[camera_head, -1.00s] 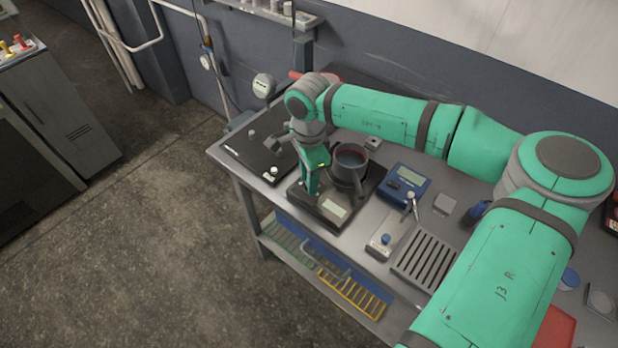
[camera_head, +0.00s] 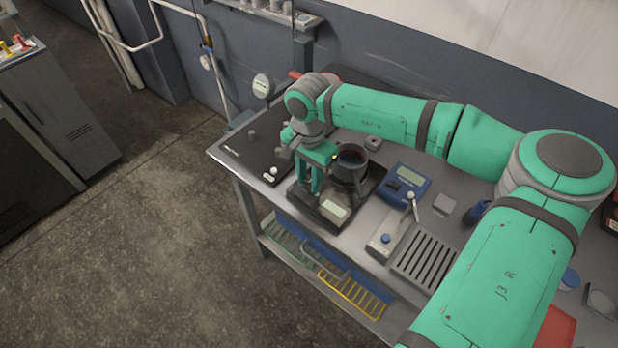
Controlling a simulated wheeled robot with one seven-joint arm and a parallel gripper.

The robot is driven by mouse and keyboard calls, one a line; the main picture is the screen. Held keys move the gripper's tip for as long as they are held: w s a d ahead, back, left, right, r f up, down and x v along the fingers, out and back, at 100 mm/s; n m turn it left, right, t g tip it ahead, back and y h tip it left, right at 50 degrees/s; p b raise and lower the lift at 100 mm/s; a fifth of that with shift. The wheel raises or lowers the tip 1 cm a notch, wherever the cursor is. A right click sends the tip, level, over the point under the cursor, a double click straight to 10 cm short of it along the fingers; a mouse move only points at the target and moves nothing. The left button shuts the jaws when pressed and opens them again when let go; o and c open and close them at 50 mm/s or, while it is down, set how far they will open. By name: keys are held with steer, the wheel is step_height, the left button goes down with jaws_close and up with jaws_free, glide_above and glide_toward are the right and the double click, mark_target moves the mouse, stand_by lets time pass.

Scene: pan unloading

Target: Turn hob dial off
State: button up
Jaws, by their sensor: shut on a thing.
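The black hob (camera_head: 312,208) stands near the front edge of the metal table, with a pale label on its front. A dark pan (camera_head: 349,178) with dark contents sits on it. My gripper (camera_head: 309,188) points down at the hob's left side, left of the pan. Its two green fingers show side by side. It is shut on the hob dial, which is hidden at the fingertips.
A black panel (camera_head: 245,153) with small knobs lies left of the hob. A blue meter (camera_head: 404,184), a small lever device (camera_head: 388,236) and a slotted grate (camera_head: 425,258) are to the right. My arm spans the table's back and right.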

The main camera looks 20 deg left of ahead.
mark_target(309, 183)
steer(key=o, duration=1.1)
steer(key=shift+c, duration=0.2)
step_height(309, 183, up, 11)
steer(key=shift+f, duration=0.1)
